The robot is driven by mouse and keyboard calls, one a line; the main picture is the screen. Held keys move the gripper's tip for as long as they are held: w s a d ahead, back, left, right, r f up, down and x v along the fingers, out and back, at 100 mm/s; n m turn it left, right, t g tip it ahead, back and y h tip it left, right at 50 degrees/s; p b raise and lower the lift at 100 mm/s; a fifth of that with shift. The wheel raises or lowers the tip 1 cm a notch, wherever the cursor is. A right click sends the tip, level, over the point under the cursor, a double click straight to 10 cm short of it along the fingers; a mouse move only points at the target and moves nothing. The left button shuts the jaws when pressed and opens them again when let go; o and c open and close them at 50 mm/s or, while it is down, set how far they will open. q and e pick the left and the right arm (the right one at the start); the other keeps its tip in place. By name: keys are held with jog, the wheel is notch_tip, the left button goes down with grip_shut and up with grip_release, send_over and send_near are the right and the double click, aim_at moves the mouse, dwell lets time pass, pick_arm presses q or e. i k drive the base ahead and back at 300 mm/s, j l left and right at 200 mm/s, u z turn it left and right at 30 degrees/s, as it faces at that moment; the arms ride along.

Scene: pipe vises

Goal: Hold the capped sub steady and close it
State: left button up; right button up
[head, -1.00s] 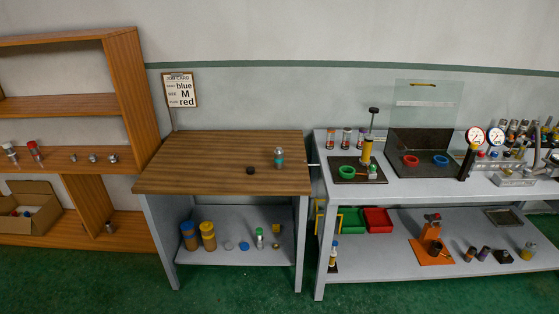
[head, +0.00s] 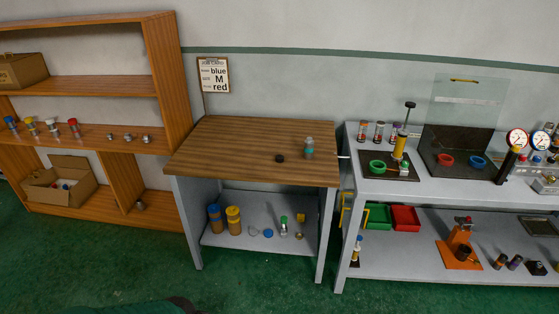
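A small grey-and-teal cylinder (head: 308,148), which may be the sub, stands upright near the right end of the wooden tabletop. A small black ring or cap (head: 280,158) lies on the wood to its left, apart from it. I cannot tell at this distance whether the cylinder is capped. A job card (head: 213,75) on the wall reads "blue", "M", "red". Neither of my grippers shows; a dark shape at the bottom edge is too cut off to identify.
The wooden table (head: 225,140) is otherwise clear, with several jars on its lower shelf (head: 260,215). A grey bench (head: 400,192) with fixtures, rings and gauges stands right. A wooden shelf unit (head: 85,85) with boxes stands left. Green floor (head: 250,285) in front is open.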

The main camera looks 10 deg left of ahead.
aim_at(309, 151)
jog(key=i+z, duration=0.1)
jog(key=z, duration=0.35)
jog(key=i+j+z, duration=0.1)
jog(key=z, duration=0.35)
jog(key=i+j+z, duration=0.15)
jog(key=j, duration=0.2)
jog(key=i+j+z, duration=0.1)
jog(key=j, duration=0.3)
jog(key=i+j+z, duration=0.15)
jog(key=i+j, duration=0.15)
jog(key=i+j+z, duration=0.1)
jog(key=j, duration=0.45)
jog(key=i+j+z, duration=0.15)
jog(key=j, duration=0.25)
jog(key=i+j+z, duration=0.1)
jog(key=j, duration=0.35)
jog(key=i+j, duration=0.1)
jog(key=j, duration=0.25)
jog(key=i+j, duration=0.1)
jog(key=j, duration=0.25)
jog(key=i+j, duration=0.1)
jog(key=j, duration=0.25)
